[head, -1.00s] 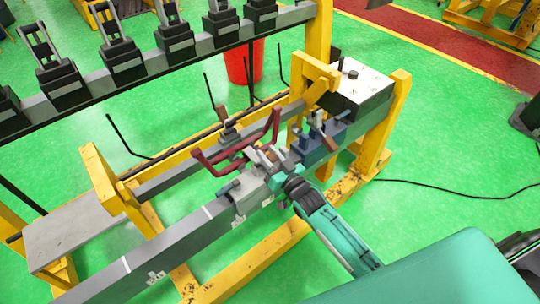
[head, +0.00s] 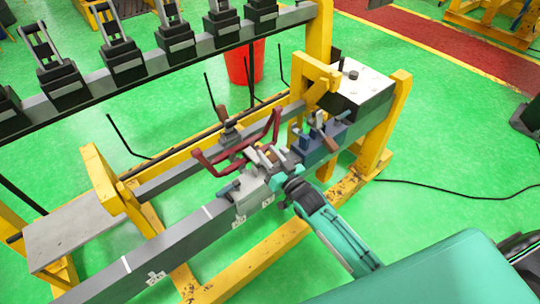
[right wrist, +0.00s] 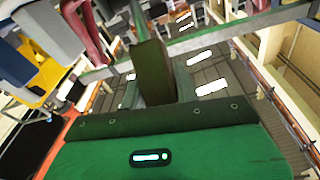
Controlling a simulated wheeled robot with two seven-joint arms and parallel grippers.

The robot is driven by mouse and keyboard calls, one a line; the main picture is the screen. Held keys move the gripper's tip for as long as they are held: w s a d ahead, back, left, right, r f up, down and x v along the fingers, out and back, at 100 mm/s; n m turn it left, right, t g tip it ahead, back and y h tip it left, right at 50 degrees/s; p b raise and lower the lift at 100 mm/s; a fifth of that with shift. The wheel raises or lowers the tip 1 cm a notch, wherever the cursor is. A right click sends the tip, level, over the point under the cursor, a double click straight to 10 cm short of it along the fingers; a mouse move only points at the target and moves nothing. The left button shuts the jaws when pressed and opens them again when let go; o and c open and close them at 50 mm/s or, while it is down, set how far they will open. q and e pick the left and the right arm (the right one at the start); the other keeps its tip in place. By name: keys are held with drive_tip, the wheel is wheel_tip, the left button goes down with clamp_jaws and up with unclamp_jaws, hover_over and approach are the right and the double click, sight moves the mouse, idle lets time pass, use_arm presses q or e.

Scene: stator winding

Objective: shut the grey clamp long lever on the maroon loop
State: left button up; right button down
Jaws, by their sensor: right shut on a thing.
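The maroon loop (head: 236,152) is a bent frame lying across the grey beam, with one end raised at its right. The grey clamp (head: 250,190) sits on the near beam, at the loop's near side. My right gripper (head: 270,160) is at the clamp's right end, close to the loop, and is shut on the clamp's long lever. The lever is mostly hidden by the fingers, so its exact angle is hard to tell. In the right wrist view a dark finger (right wrist: 154,72) stands in the middle and part of the maroon loop (right wrist: 92,32) shows at upper left. My left gripper is out of view.
A blue clamp (head: 316,148) stands just right of my right gripper. Another clamp with a brown-tipped lever (head: 224,120) is behind the loop. A yellow post (head: 373,148) and a white-topped box (head: 358,86) are at the right.

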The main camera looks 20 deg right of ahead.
drive_tip(key=c, duration=1.1)
unclamp_jaws()
drive_tip(key=shift+a+f, duration=0.2)
drive_tip(key=shift+f, duration=0.05)
drive_tip(key=shift+w, duration=0.1)
drive_tip(key=shift+d, duration=0.1)
drive_tip(key=b+v, duration=0.4)
drive_tip(key=v, duration=0.9)
drive_tip(key=shift+s, duration=0.4)
